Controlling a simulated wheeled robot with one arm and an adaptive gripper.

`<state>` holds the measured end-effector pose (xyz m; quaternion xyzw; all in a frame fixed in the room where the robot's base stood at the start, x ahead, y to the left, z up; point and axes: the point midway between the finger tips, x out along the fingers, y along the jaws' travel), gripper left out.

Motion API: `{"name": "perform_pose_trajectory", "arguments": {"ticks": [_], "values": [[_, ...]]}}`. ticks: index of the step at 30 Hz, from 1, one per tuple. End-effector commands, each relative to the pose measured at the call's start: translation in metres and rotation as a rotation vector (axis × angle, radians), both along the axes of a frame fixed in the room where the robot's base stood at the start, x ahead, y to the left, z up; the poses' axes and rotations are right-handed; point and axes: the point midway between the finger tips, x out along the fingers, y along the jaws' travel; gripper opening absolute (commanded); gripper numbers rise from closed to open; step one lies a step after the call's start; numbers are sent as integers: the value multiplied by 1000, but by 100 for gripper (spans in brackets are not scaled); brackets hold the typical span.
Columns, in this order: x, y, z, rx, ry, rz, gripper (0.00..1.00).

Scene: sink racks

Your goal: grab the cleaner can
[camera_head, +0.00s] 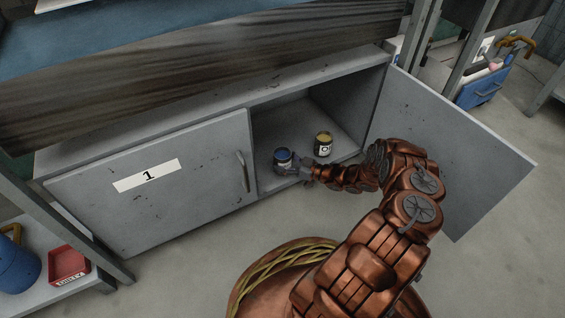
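Two small cans stand inside the open right half of the cabinet. One has a blue top (283,155) and stands near the front left of the opening. The other has a yellow top, a dark body and a pale label (323,144), and stands farther back and to the right. The labels are too small to read, so I cannot tell which is the cleaner can. My gripper (288,168) reaches in from the right, right at the blue-topped can and overlapping its lower part. Whether its fingers are closed on that can is too small to see.
The cabinet's right door (455,150) stands wide open, close to my arm. The left door (150,185), labelled 1, is shut. A red tray (68,265) and a blue container (15,265) sit on a low shelf at lower left. A blue box (482,88) is at upper right.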

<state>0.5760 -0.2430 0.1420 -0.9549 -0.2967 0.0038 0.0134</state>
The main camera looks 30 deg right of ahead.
Motion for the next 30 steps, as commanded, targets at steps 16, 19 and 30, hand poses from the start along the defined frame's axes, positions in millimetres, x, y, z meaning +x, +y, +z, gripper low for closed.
{"name": "perform_pose_trajectory", "arguments": {"ticks": [16, 19, 30], "values": [[0, 0, 0, 0, 0, 0, 12], [0, 0, 0, 0, 0, 0, 12], [-3, 0, 19, 1, 4, 0, 12]]}}
